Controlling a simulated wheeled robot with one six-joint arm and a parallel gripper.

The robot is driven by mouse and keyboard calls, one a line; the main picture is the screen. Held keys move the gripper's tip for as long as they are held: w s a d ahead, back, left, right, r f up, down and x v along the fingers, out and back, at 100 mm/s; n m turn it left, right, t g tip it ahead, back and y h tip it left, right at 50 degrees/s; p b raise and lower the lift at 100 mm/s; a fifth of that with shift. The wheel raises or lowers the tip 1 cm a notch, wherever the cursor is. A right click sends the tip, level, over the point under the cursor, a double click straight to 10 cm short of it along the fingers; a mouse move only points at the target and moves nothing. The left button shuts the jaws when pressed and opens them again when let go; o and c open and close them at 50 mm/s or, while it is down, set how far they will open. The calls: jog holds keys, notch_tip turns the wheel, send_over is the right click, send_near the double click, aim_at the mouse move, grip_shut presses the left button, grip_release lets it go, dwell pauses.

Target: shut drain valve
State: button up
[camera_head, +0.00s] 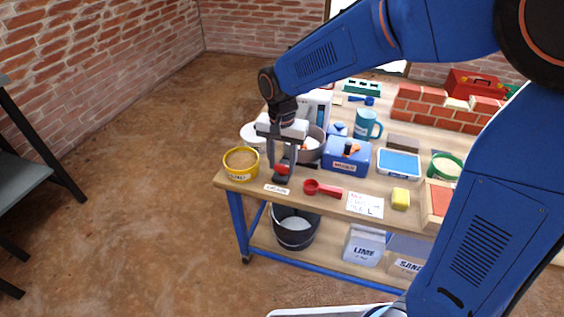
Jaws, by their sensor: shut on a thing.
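My gripper (282,172) points down over the front left of the workbench. It is shut on a small red object (282,169) that shows low between its fingers. Whether that object touches the bench top is hard to tell. To its right stands a blue box (338,162) with a white label and an orange lever-like part (350,149) on it. I cannot tell for sure which part is the drain valve.
A yellow tub (241,176) stands close left of my gripper, a grey pan (313,150) just behind it. A red scoop (322,188) and a white card (365,205) lie in front. A blue mug (367,125) and brick wall piece (440,107) stand farther back.

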aim_at(282, 165)
jog(key=o, duration=0.8)
jog(key=shift+c, duration=0.2)
notch_tip(282, 165, up, 18)
jog(key=shift+f, duration=0.25)
jog(key=s+d+f+n+t, duration=0.2)
jog(key=s+d+f, duration=0.2)
jog(key=s+d, duration=0.6)
jog(key=s+d+f+n+t, duration=0.2)
jog(key=s+d+f, duration=0.2)
jog(key=s+d, duration=0.7)
jog(key=d, duration=0.6)
jog(key=shift+t, duration=0.4)
